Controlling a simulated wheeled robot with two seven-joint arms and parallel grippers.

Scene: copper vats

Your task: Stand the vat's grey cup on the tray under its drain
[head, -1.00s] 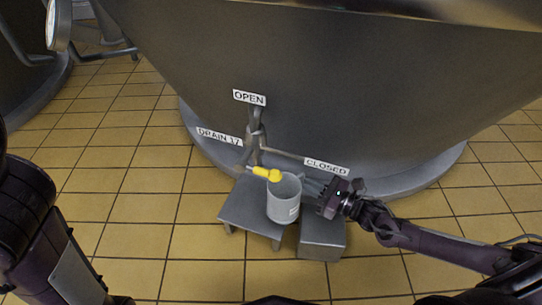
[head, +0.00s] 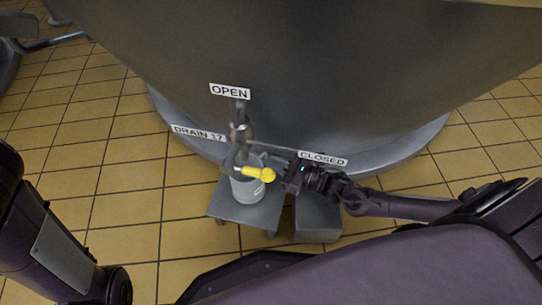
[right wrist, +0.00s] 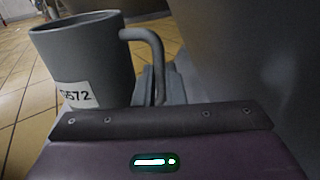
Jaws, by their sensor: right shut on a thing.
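The grey cup (head: 245,193) is upright at the drain pipe (head: 235,153), over the low grey tray (head: 265,214). Its rim is partly hidden by the pipe and the yellow-ended lever (head: 258,174). I cannot tell whether its base touches the tray. My right gripper (head: 286,181) is at the cup's right side, shut on its handle. In the right wrist view the cup (right wrist: 85,60) shows a white label ending in 572, and its handle (right wrist: 157,62) runs down between the jaws. My left arm shows at the lower left; its gripper is out of view.
The big vat (head: 300,75) fills the back, with signs OPEN (head: 230,91), DRAIN 17 (head: 198,132) and CLOSED (head: 323,159). A grey box (head: 318,217) stands right of the tray, beneath my right gripper. Tiled floor (head: 120,195) is free at left.

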